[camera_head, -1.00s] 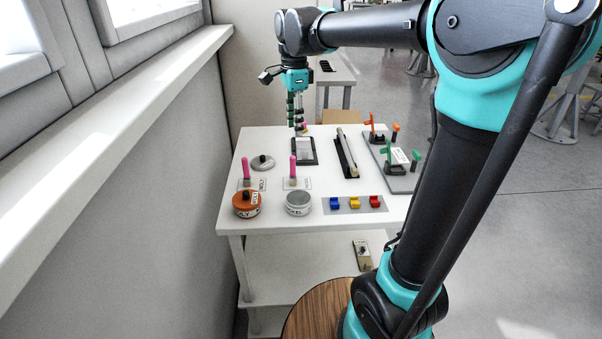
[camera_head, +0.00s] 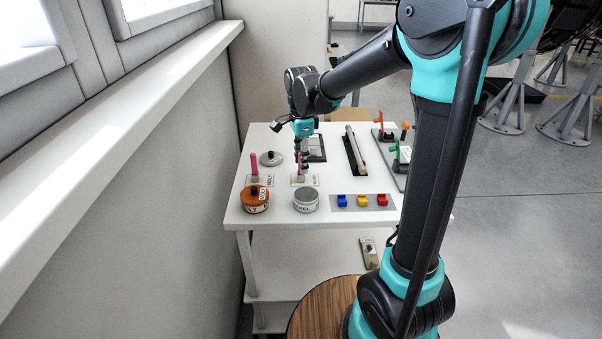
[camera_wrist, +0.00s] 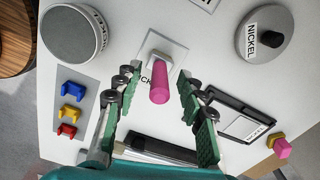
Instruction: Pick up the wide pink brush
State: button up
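A pink-handled brush (camera_wrist: 160,88) stands in a small pale holder on a card in the wrist view, its label partly hidden. It also shows in the head view (camera_head: 299,168), partly covered by my gripper. A second pink brush (camera_head: 254,163) stands to its left by a "MOLY" label. I cannot tell from the handles which is wider. My gripper (camera_wrist: 161,76) is open, its green-padded fingers on either side of the first brush's handle, with visible gaps. In the head view my gripper (camera_head: 302,160) is low over that brush.
An orange-lidded tin (camera_head: 255,200) and a grey tin (camera_head: 305,202) stand in front. A round knobbed lid (camera_wrist: 264,33) lies near the brush. Blue, yellow and red clips (camera_head: 363,201) sit front right. A pink-and-yellow object (camera_wrist: 281,147) is at the back.

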jog(key=shift+f, duration=0.95)
grip_shut()
jog(key=shift+r, duration=0.1)
notch_tip(320, 180, up, 20)
